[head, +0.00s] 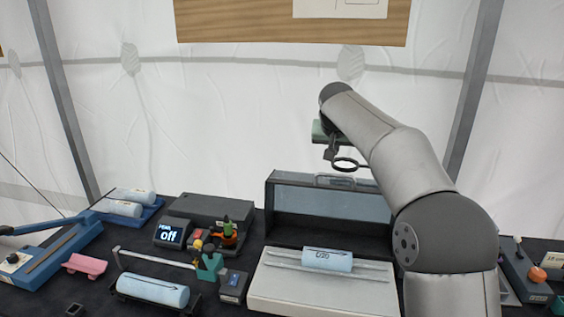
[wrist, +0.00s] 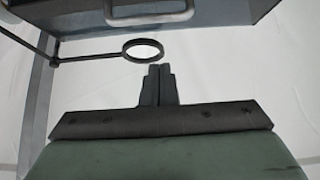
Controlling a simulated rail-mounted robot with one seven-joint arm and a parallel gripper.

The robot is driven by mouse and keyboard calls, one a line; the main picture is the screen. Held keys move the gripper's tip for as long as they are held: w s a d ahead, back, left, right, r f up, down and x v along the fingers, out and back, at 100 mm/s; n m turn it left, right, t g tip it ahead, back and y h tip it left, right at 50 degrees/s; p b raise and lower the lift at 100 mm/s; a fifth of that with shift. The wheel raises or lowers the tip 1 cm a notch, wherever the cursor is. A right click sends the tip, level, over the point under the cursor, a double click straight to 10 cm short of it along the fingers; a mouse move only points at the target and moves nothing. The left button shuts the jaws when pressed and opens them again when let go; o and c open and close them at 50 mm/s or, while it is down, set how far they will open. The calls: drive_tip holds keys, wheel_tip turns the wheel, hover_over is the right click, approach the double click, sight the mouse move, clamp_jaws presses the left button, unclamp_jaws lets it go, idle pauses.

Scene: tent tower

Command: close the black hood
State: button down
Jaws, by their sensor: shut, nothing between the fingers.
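The black hood (head: 272,208) stands raised at the back of a pale grey base, with a clear window and a metal handle (head: 336,181) on its top edge. It is open, and the base's front is uncovered. In the wrist view the handle (wrist: 150,18) and part of the dark hood edge (wrist: 228,22) show at the top. My gripper (head: 331,153) is shut and empty, above the hood near its handle and apart from it. Its closed fingertips (wrist: 158,68) point toward the handle in the wrist view. My arm hides the hood's right end.
A black ring on a thin rod (head: 345,164) is close to my fingertips; its mounting is unclear. A light blue roll (head: 327,259) lies on the pale base (head: 300,293). A grey device reading "off" (head: 170,235) and small coloured parts stand left. Air above the hood's left is free.

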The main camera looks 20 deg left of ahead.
drive_tip(key=p, duration=0.3)
hover_over(331, 184)
drive_tip(key=w, duration=0.3)
wheel_tip(331, 184, down, 7)
drive_tip(key=shift+a+f, duration=0.15)
drive_tip(key=s, duration=0.2)
drive_tip(key=shift+s, duration=0.35)
drive_tip(key=shift+s+p, duration=0.35)
drive_tip(key=shift+s, duration=0.35)
drive_tip(key=shift+f, duration=0.1)
drive_tip(key=shift+b, duration=0.3)
